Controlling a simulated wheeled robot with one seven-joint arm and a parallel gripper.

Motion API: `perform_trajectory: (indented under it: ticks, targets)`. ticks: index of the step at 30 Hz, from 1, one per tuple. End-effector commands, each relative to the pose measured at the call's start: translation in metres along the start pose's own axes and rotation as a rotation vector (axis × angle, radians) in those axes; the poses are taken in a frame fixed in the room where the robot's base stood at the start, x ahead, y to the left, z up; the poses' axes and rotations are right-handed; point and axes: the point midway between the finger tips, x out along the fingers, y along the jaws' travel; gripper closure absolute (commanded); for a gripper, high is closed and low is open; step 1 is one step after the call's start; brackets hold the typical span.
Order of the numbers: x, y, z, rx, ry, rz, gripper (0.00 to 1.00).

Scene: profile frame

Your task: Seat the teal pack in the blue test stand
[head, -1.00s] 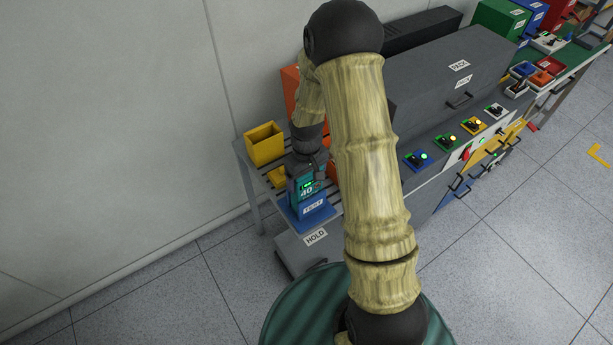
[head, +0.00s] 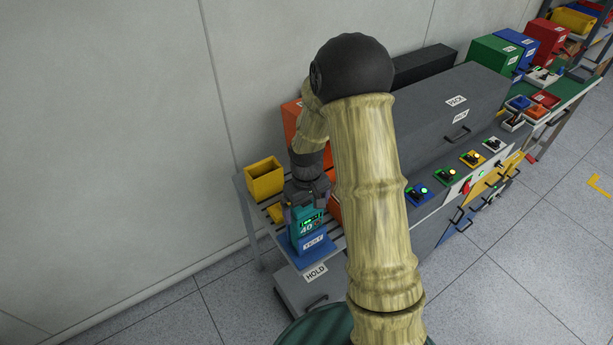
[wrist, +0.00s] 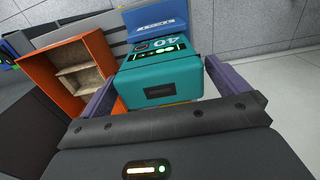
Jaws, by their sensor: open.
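The teal pack (head: 307,227), marked 40 with small green lights, stands upright at the blue test stand (head: 318,246), which has a white TEST label. In the wrist view the teal pack (wrist: 162,82) fills the middle, with the blue stand (wrist: 155,18) beyond it. My gripper (head: 307,208) is open at the pack's top.
The slatted bench (head: 246,190) holds a yellow bin (head: 264,179) at the left. An orange open box (wrist: 60,75) stands close beside the pack in the wrist view. A large grey case (head: 440,115) and switch panels lie to the right. A wall is behind.

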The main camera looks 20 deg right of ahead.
Motion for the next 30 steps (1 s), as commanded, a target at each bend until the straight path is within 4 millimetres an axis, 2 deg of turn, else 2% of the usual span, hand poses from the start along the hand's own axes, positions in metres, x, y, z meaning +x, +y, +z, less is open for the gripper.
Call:
perform_trajectory:
  ticks: [18,24,30]
  targets:
    - [-0.118,0.001,-0.001,0.001,0.007,0.002,0.00]
    - [-0.139,0.000,0.000,0.001,0.003,0.000,0.00]
    - [-0.142,0.000,0.000,0.001,0.002,0.000,0.00]
